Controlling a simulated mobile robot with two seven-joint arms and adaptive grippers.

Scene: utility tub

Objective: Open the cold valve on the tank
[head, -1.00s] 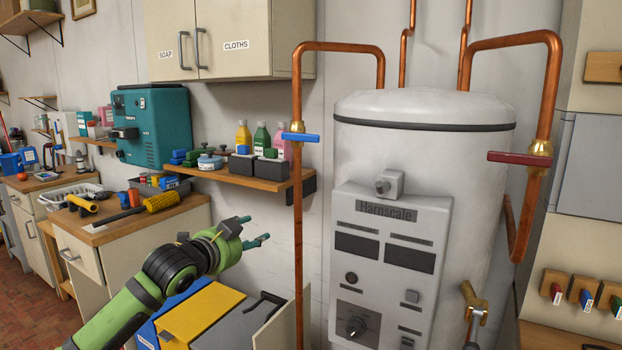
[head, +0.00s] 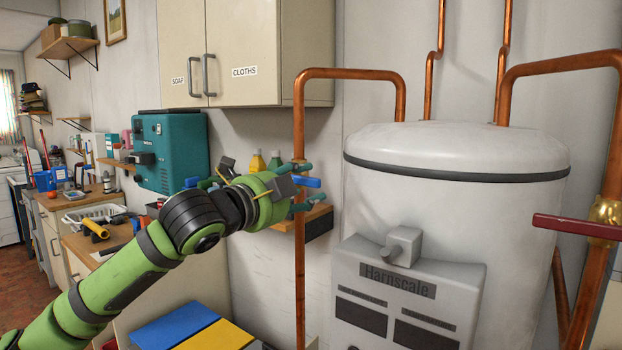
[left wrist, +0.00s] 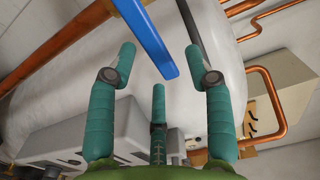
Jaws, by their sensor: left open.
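The cold valve's blue lever (head: 307,182) sits on the left copper pipe (head: 299,110) beside the tank (head: 450,190). It lies crosswise to the upright pipe. My left gripper (head: 303,187) is at the lever, with open teal fingers above and below it. The gripper hides part of the valve body and pipe. In the left wrist view, the blue lever (left wrist: 148,40) reaches in from the top, its end between the two spread fingers (left wrist: 163,60). A gap shows on both sides, so they are not closed on it. My right gripper is not in view.
A red lever (head: 575,226) sits on the right copper pipe. A wooden shelf (head: 318,212) with bottles is behind my left gripper. A wall cupboard (head: 240,60) hangs above. A teal box (head: 172,150) is at the left. The tank's grey control panel (head: 410,300) faces forward.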

